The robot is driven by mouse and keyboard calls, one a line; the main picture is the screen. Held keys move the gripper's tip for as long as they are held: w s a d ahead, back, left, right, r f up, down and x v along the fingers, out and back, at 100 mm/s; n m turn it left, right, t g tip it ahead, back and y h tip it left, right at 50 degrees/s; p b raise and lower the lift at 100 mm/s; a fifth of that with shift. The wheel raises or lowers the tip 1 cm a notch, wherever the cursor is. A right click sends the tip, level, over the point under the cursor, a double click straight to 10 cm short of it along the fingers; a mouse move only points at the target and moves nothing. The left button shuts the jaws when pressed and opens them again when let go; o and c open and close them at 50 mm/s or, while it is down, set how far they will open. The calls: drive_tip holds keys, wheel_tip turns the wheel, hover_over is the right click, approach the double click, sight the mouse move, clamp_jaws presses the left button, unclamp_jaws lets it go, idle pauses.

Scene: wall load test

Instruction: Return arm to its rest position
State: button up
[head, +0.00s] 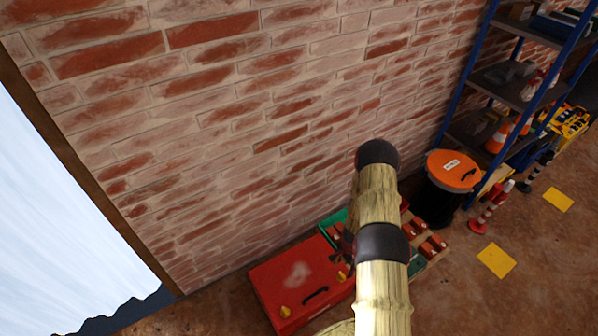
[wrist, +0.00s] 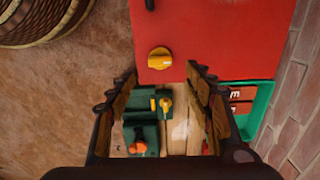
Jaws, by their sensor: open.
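My gripper (wrist: 165,78) is open in the wrist view, with its two fingers wide apart and nothing gripped between them. Below it, framed by the fingers, is a dark green device (wrist: 142,132) with an orange knob and a yellow part, on or beside pale wooden boards (wrist: 181,130). A red case (wrist: 215,35) with a yellow knob (wrist: 159,58) lies just beyond the fingertips. In the head view my arm reaches down in front of the brick wall, and hides most of the gripper. The red case (head: 270,285) shows left of the arm.
A green crate (head: 333,220) with brick-red blocks stands by the brick wall (head: 230,130), partly hidden by my arm. Right of it are a black bin (head: 435,204) with an orange lid, a blue shelf (head: 455,95) and a red-white post (head: 490,208). Floor at lower right is mostly clear.

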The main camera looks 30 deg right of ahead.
drive_tip(key=s+a+r+n+g+y, duration=0.25)
drive_tip(key=s+a+r, duration=0.2)
drive_tip(key=a, duration=0.35)
drive_tip(key=a+r+n+p, duration=0.1)
drive_tip(key=a+r+n, duration=0.3)
drive_tip(key=r, duration=1.3)
drive_tip(key=a+r+n, duration=0.3)
drive_tip(key=r+n, duration=0.1)
drive_tip(key=r, duration=1.4)
drive_tip(key=s+a+r+n+t+p, duration=0.1)
drive_tip(key=s+a+r+n+t, duration=0.1)
drive_tip(key=r, duration=0.9)
drive_tip(key=s+a+r+n+t+h+p, duration=0.1)
drive_tip(key=s+a+r+n+t, duration=0.1)
drive_tip(key=a+r, duration=0.4)
drive_tip(key=s+a+r+n+t+h+p, duration=0.1)
drive_tip(key=s+a+r+t, duration=0.3)
drive_tip(key=r, duration=1.2)
drive_tip(key=shift+s+r+n, duration=0.25)
drive_tip(key=shift+s+n, duration=0.5)
drive_tip(key=shift+n, duration=0.1)
drive_tip(key=shift+h, duration=0.25)
drive_tip(key=shift+c, duration=0.3)
